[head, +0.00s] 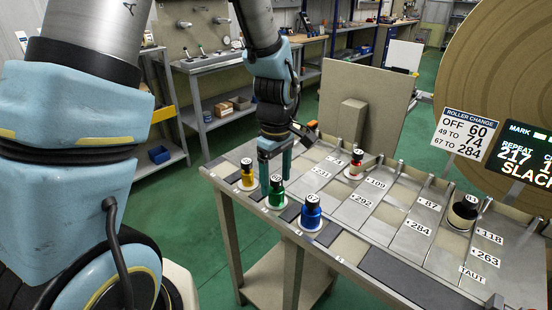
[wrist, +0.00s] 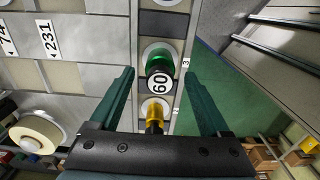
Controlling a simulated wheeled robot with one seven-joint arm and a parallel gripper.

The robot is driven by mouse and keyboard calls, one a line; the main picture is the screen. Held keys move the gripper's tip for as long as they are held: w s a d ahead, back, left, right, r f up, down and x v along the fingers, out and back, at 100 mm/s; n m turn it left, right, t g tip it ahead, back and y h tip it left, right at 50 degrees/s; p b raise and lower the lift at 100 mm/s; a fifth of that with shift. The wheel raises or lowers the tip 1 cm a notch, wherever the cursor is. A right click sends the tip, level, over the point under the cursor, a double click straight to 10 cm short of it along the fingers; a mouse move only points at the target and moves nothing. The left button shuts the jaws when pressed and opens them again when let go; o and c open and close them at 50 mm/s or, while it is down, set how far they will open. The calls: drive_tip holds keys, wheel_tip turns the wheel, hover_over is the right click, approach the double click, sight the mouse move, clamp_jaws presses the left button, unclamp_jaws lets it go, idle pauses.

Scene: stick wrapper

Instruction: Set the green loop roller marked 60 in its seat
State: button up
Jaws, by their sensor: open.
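The green loop roller (head: 276,192) stands upright on a white round pad in the front row of the table; its black cap shows 60 in the wrist view (wrist: 160,66). A yellow roller (head: 247,175) stands to its left and a blue roller (head: 311,212) to its right in the head view. My gripper (head: 275,160) is open and empty, above and behind the green roller. In the wrist view its two teal fingers (wrist: 160,73) lie either side of the green roller's line, apart from it. The yellow roller (wrist: 154,113) shows between them.
A red roller (head: 356,168) and a dark-and-cream roller (head: 462,213) stand farther along the table. Metal lanes carry number plates such as 231 (head: 321,173) and 284 (head: 418,228). An upright panel (head: 362,100) stands behind.

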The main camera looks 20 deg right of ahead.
wheel_tip(320, 180, up, 8)
drive_tip(key=shift+f+b, duration=0.1)
drive_tip(key=shift+b, duration=0.5)
drive_tip(key=w+a+f+m+t, duration=0.1)
drive_tip(key=a+m, duration=0.6)
drive_tip(key=a, duration=1.8)
drive_tip(key=shift+a+f+t, duration=0.15)
drive_tip(key=shift+f+t, duration=0.15)
